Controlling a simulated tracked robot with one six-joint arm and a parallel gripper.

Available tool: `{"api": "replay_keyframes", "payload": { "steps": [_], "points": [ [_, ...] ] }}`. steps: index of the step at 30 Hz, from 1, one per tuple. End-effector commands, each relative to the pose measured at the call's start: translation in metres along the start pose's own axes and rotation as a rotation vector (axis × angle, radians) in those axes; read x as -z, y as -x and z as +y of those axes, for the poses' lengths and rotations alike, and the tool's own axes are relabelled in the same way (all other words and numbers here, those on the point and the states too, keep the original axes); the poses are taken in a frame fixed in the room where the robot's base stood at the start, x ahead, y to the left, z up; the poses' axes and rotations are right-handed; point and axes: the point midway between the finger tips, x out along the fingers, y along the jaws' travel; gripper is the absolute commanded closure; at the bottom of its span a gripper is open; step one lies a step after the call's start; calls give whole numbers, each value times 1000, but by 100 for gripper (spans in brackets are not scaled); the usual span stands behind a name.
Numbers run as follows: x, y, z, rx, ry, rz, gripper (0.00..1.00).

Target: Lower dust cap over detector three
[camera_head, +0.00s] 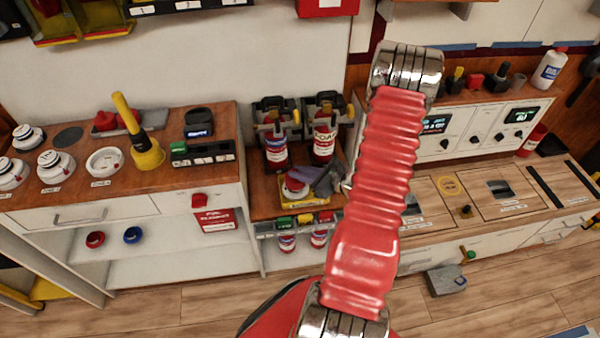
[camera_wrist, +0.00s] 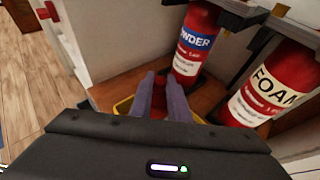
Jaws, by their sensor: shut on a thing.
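Several white round detectors stand on the left wooden counter; one (camera_head: 56,167) is near its front, another (camera_head: 105,162) is to its right. Their labels are too small to tell which is detector three. My gripper (camera_wrist: 160,82) has grey-purple fingers shut on a small red thing (camera_wrist: 158,101), mostly hidden between them, low over a yellow tray (camera_wrist: 124,105). In the head view my gripper (camera_head: 318,178) is partly behind my red ribbed arm, and a red and white thing (camera_head: 295,188) shows beside its fingers. I cannot tell for certain whether this is the dust cap.
A powder extinguisher (camera_wrist: 195,45) and a foam extinguisher (camera_wrist: 265,90) stand close behind my gripper. A yellow cone-shaped tool (camera_head: 147,153) stands upright on the left counter, right of the detectors. A dark disc (camera_head: 68,137) lies among the detectors.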

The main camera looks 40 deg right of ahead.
Motion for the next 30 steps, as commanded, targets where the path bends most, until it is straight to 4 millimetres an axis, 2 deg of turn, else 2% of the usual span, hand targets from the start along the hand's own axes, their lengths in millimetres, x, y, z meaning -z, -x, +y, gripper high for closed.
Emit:
{"api": "replay_keyframes", "payload": {
  "steps": [30],
  "points": [
    [15, -5, -1, 2, -1, 0, 100]
  ]
}}
